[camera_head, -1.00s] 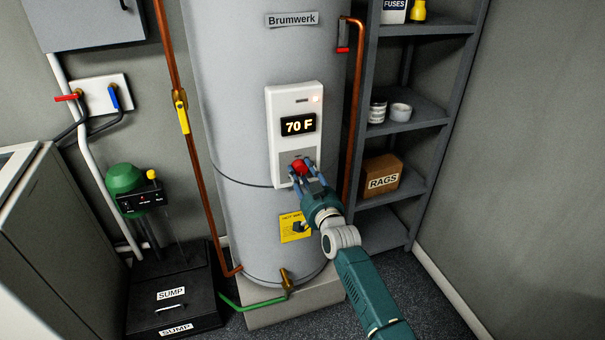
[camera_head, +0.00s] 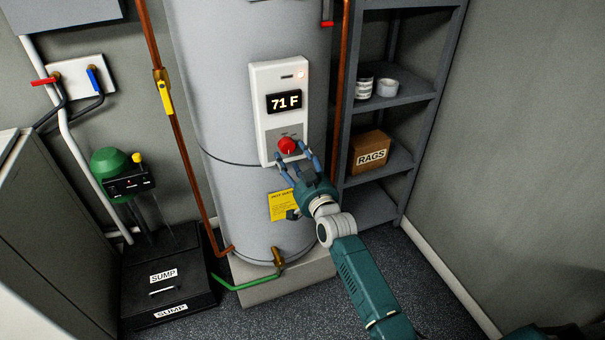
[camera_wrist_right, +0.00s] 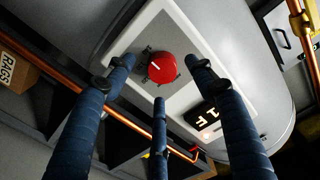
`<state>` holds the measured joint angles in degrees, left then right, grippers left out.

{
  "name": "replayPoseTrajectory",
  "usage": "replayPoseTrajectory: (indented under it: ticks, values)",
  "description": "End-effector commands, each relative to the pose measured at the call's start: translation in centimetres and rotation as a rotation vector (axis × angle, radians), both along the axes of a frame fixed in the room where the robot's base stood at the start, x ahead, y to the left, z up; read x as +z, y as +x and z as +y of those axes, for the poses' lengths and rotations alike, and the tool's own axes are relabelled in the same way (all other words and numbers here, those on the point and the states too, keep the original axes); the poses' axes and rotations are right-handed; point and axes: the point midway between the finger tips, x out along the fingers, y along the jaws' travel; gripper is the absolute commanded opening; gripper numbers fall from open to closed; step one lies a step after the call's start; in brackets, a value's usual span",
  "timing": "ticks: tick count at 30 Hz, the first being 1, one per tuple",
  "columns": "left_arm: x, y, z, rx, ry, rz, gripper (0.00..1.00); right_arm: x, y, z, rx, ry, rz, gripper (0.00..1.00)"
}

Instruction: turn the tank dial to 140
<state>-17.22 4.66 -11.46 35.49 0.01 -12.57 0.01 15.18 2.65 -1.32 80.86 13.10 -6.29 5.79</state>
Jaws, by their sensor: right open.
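The red tank dial (camera_head: 287,146) sits low on the white control panel (camera_head: 261,100) of the grey tank (camera_head: 215,90). The display (camera_head: 284,102) above it reads 71 F. My right gripper (camera_head: 297,168) is open just below and in front of the dial, apart from it. In the right wrist view the red dial (camera_wrist_right: 162,68) shows a white pointer mark, with my blue fingers (camera_wrist_right: 160,85) spread around its line of sight and not touching it. My left gripper is not in view.
A copper pipe (camera_head: 340,100) runs down right of the tank, beside a grey shelf (camera_head: 405,98) with a RAGS box (camera_head: 370,152). A copper pipe with a yellow valve handle (camera_head: 164,92) is on the left. A sump unit (camera_head: 165,285) stands lower left.

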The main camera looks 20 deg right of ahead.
Motion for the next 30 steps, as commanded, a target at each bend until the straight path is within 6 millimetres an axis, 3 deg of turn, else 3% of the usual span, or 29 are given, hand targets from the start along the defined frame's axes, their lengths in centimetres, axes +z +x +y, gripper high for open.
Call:
replayPoseTrajectory:
  ticks: [6, 12, 30]
  values:
    - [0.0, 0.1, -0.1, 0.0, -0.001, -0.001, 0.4, -0.2, -4.8, -0.2, -0.001, 0.0, 0.003, 0.55]
    - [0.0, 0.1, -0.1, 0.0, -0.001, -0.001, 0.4, -0.2, -7.6, -0.3, -0.001, 0.001, 0.004, 0.55]
    - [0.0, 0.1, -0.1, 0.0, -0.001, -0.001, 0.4, -0.2, -8.5, -0.3, -0.001, 0.001, 0.005, 0.55]
